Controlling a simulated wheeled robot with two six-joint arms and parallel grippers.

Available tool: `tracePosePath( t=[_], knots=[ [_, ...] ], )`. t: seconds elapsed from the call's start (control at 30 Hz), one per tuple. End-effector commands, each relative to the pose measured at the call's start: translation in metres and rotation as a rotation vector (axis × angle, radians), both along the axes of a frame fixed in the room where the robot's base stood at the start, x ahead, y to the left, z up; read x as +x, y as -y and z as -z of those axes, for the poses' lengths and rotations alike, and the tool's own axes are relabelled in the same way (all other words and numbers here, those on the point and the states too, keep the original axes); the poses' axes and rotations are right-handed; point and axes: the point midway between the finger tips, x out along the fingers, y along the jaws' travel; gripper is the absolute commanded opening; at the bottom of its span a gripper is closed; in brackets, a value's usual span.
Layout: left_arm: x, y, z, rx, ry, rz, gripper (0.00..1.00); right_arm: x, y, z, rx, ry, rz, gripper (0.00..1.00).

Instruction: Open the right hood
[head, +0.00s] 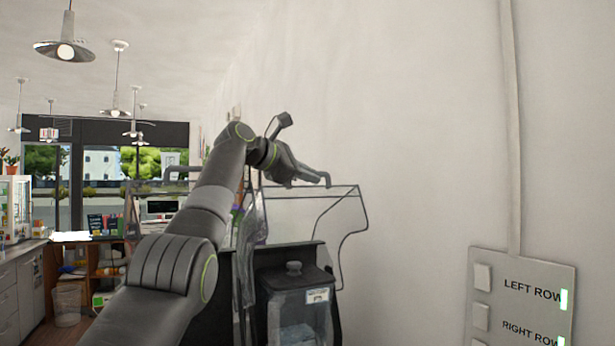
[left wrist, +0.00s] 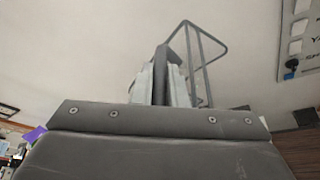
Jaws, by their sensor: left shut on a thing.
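The right hood (head: 362,215) is a clear panel with a thin dark outline. It stands high above a dark machine, its top edge level with my left gripper (head: 322,180). My left arm reaches across from the lower left, and the gripper is shut on the hood's top edge. In the left wrist view the gripper's fingers (left wrist: 163,82) point up, close together, with the hood's dark frame (left wrist: 210,40) beside them. The exact contact is too small to make out. My right gripper is not in view.
A dark lidded container (head: 294,292) sits below the hood. Another clear hood (head: 150,183) is partly behind my arm. A panel labelled LEFT ROW and RIGHT ROW (head: 520,300) is on the wall at right. A counter (head: 25,262) and shelves stand at far left.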

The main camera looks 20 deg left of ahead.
Motion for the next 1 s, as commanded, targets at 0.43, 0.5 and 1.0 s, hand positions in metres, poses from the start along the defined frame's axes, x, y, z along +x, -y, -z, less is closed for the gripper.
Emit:
tracePosePath(
  t=[0.43,0.5,1.0],
  knots=[
    [0.001,-0.002,0.002,0.001,-0.003,-0.006,0.34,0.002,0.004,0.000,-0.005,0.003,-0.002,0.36],
    [0.001,-0.002,0.002,0.002,-0.003,-0.004,0.34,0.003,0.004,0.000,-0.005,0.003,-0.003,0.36],
    [-0.031,-0.017,-0.006,0.002,0.004,-0.005,0.34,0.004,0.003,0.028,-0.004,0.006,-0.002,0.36]
  ],
)
